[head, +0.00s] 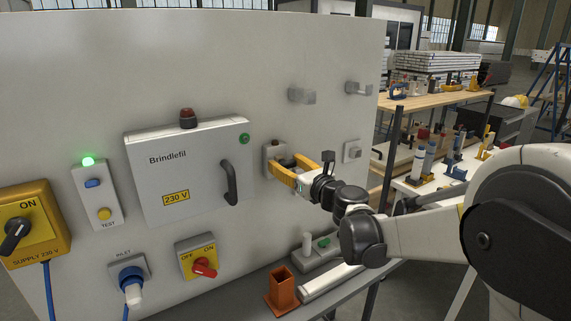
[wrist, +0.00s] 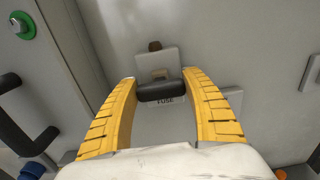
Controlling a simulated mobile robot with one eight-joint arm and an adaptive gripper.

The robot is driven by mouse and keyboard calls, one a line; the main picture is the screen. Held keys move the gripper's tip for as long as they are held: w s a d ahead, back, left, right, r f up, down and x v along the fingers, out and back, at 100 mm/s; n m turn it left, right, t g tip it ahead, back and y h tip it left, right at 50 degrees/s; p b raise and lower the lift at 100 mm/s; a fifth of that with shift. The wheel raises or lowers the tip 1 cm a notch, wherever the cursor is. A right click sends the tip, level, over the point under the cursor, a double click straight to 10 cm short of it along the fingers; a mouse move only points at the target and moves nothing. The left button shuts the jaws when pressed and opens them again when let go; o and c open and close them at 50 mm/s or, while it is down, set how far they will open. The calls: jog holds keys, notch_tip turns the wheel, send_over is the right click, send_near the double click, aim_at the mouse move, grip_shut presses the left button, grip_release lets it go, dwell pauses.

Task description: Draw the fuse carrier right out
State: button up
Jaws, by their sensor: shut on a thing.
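The fuse carrier (wrist: 161,92) shows in the wrist view as a dark rounded bar between my yellow fingertips. My gripper (wrist: 161,91) is shut on it, one finger at each end. Behind the bar is a small grey fuse holder (wrist: 153,58) on the panel, with a brown knob on top and a "FUSE" label below. A small tan piece shows between the bar and the holder; I cannot tell how far in the carrier sits. In the head view my gripper (head: 289,171) reaches the holder (head: 272,149) right of the cabinet, and its fingers partly hide the carrier.
The closed "Brindlefil" cabinet (head: 183,180) with a black handle (head: 230,184) is just left of the holder. A small grey box (head: 352,151) is to the right. Below, a shelf holds an orange-brown open holder (head: 281,291). A green lamp (head: 88,161) is lit at left.

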jog(key=shift+v, duration=0.85)
jog(key=o, duration=1.4)
jog(key=v, duration=1.2)
jog(key=s+d+f+n+g+h, duration=0.1)
jog(key=s+f+n+g+h, duration=0.2)
jog(key=s+n, duration=0.55)
jog(key=s+d+f+n+g+h, duration=0.1)
jog(key=s+f+n+g, duration=0.25)
jog(key=s+n, duration=0.5)
jog(key=s+d+f+n+h, duration=0.2)
jog(key=s+d+n, duration=0.1)
jog(key=d+n, duration=0.1)
jog(key=s+d+f+n+g+h, duration=0.1)
jog(key=s+d+f+n+h, duration=0.1)
jog(key=s+d+n, duration=0.1)
jog(key=s+d+f+n+h, duration=0.2)
jog(key=s+d+f+n, duration=0.1)
jog(key=s+d+n, duration=0.1)
jog(key=shift+s+d+n+g+b, duration=0.3)
jog(key=shift+n+b, duration=0.1)
jog(key=shift+n, duration=0.2)
